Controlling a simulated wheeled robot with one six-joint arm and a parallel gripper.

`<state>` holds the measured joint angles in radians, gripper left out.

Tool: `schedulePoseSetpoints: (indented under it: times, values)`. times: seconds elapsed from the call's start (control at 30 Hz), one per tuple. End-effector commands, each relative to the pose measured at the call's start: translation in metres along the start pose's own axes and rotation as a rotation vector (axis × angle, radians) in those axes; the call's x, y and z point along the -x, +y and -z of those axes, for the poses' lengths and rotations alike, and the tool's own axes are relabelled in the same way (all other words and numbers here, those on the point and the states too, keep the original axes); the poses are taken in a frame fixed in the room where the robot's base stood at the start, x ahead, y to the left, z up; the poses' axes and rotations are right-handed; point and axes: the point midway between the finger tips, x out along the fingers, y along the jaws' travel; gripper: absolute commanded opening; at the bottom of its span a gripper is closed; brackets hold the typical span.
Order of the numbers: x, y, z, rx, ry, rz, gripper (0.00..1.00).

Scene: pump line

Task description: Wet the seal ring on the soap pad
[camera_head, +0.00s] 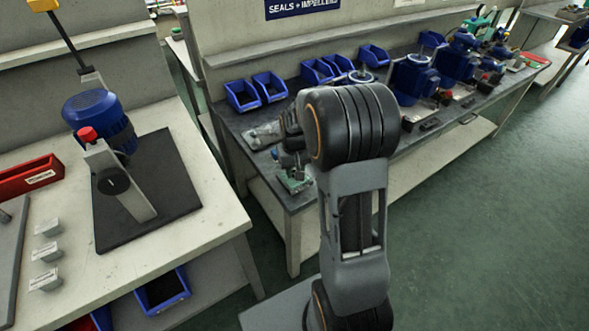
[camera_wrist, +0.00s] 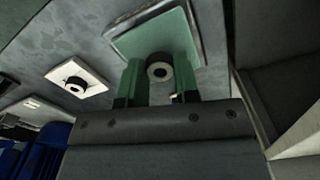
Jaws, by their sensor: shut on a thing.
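The seal ring (camera_wrist: 159,69), a small grey ring with a dark hole, sits between the two green fingers of my gripper (camera_wrist: 160,80) in the wrist view. The gripper is shut on it. The soap pad (camera_wrist: 130,38) is a pale green square directly behind the ring in that view. I cannot tell whether ring and pad touch. In the head view the green pad (camera_head: 297,184) lies at the near left corner of the dark bench, with my gripper (camera_head: 291,168) low over it. The ring is hidden there by the gripper and arm.
A white square with a black ring (camera_wrist: 77,82) lies beside the pad. Blue bins (camera_head: 243,95) line the bench's back, and blue pumps (camera_head: 414,80) stand farther right. A separate table at left carries a blue motor (camera_head: 94,112) and a red bin (camera_head: 30,178).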

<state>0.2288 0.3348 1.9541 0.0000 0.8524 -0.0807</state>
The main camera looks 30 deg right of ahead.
Motion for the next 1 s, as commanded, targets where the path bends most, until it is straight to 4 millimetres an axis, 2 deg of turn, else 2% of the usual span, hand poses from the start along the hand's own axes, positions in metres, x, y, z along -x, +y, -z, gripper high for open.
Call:
schedulePoseSetpoints:
  times: [1.0]
  values:
    - [-0.0085,0.0,-0.0002,0.0,-0.001,0.0,0.1]
